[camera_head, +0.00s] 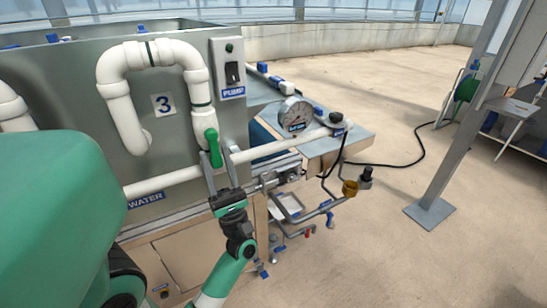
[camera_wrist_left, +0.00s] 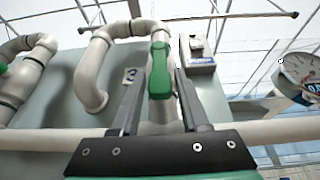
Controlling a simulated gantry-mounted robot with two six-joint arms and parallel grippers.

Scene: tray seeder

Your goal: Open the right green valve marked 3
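The green valve handle (camera_head: 213,147) hangs on the white pipe at the right end of the U-bend, right of the "3" label (camera_head: 163,104). My left gripper (camera_head: 217,156) is just below and in front of the handle. In the left wrist view the green handle (camera_wrist_left: 160,71) appears between the two dark fingers of the left gripper (camera_wrist_left: 160,76). The fingers are apart, with a gap on each side of the handle. I cannot tell how deep the handle lies between them. The right gripper is out of view.
A pump switch box (camera_head: 229,68) is above and right of the handle. A pressure gauge (camera_head: 295,115) stands to the right. A horizontal white pipe (camera_head: 265,151) runs behind the gripper. Small pipework (camera_head: 327,208) is lower right. Open floor lies beyond.

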